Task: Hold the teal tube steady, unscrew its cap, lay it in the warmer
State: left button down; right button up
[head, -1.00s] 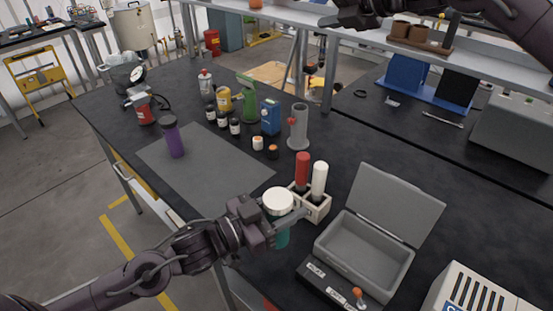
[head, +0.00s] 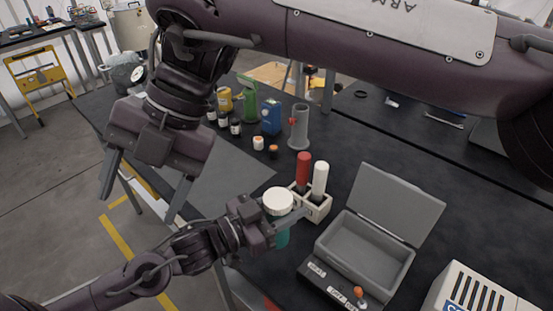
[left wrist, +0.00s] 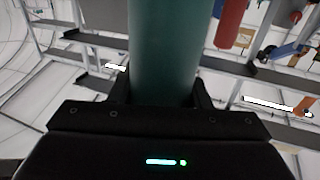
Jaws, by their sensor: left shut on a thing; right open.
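The teal tube (head: 282,238) stands upright in my left gripper (head: 280,224), with its white cap (head: 278,201) on top. My left gripper is shut around the tube's body below the cap. In the left wrist view the teal tube (left wrist: 163,50) fills the space between the fingers. My right gripper (head: 142,205) is open and empty, pointing down at the left, apart from the tube and over the near left table edge. The grey warmer (head: 365,255) is to the right of the tube, with its lid (head: 395,205) raised and its basin empty.
A cream rack (head: 316,208) holding a red tube (head: 303,170) and a white tube (head: 320,178) stands close behind the teal tube. Bottles and a grey cylinder (head: 299,128) stand further back. A white vented box (head: 480,290) is at the front right.

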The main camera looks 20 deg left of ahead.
jog(key=w+d+f+m+t+h, duration=0.1)
jog(key=w+d+f+m+t, duration=0.25)
jog(key=w, duration=0.45)
jog(key=m+t+h, duration=0.3)
jog(key=m, duration=0.2)
send_over(278, 198)
jog(key=shift+a+f, duration=0.15)
jog(key=shift+f, duration=0.95)
notch_tip(278, 198, down, 8)
jog(key=shift+w+r, duration=0.1)
jog(key=shift+r, duration=0.15)
jog(key=shift+c, duration=0.2)
jog(key=c, duration=1)
jog(key=shift+o, duration=0.2)
jog(key=n, duration=0.6)
jog(key=shift+n, duration=0.35)
jog(key=o, duration=1.1)
